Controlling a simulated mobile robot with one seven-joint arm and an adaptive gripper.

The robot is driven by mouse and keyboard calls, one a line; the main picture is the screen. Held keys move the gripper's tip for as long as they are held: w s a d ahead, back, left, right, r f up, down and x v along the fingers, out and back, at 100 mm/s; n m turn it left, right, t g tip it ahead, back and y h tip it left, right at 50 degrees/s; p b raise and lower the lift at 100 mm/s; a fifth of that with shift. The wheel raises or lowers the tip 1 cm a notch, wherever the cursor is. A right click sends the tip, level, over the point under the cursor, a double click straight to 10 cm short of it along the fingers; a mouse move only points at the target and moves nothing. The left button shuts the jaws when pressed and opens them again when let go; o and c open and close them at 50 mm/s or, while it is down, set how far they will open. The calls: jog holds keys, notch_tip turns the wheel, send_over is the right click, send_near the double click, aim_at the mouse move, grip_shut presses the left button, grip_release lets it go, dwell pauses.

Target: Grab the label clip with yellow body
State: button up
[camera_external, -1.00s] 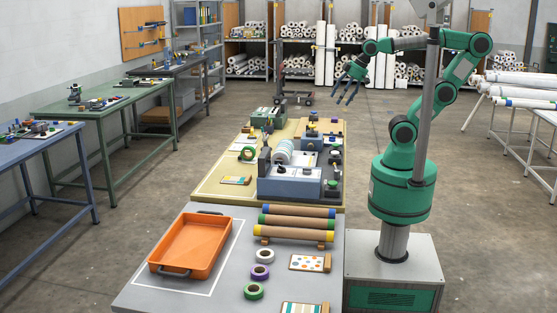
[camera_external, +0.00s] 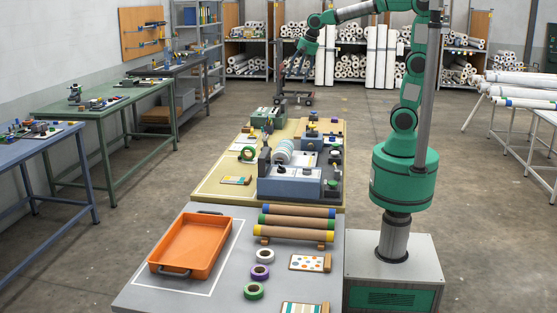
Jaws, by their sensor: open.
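I cannot make out the label clip with yellow body for certain at this size. A small striped card (camera_external: 236,180) with a yellowish end lies on the tan mat at the left of the far table, but I cannot tell whether it is a clip. My gripper (camera_external: 291,74) is open and empty, its dark fingers pointing down. It hangs high above and beyond the far end of the tables, in front of the rear shelves, apart from everything on the tables.
An orange tray (camera_external: 190,244), tubes with coloured ends (camera_external: 293,233), tape rolls (camera_external: 260,271) and a dotted card (camera_external: 307,263) lie on the near grey table (camera_external: 222,306). A blue-grey press (camera_external: 290,184) stands on the far table. The air above the tables is clear.

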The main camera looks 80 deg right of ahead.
jog(key=w+d+f+m+g+p, duration=0.1)
jog(key=w+d+m+p, duration=0.45)
jog(key=w, duration=0.85)
jog(key=m+g+p, duration=0.3)
jog(key=m+p, duration=0.6)
jog(key=m, duration=0.9)
send_over(252, 134)
jog(key=d, duration=0.3)
notch_tip(252, 134, down, 29)
jog(key=shift+w+a+f+n+y, duration=0.15)
jog(key=shift+w+n+y, duration=0.15)
jog(key=shift+w, duration=0.15)
jog(key=shift+f, duration=0.1)
notch_tip(252, 134, down, 8)
jog(key=shift+f+p, duration=0.15)
jog(key=shift+p, duration=0.2)
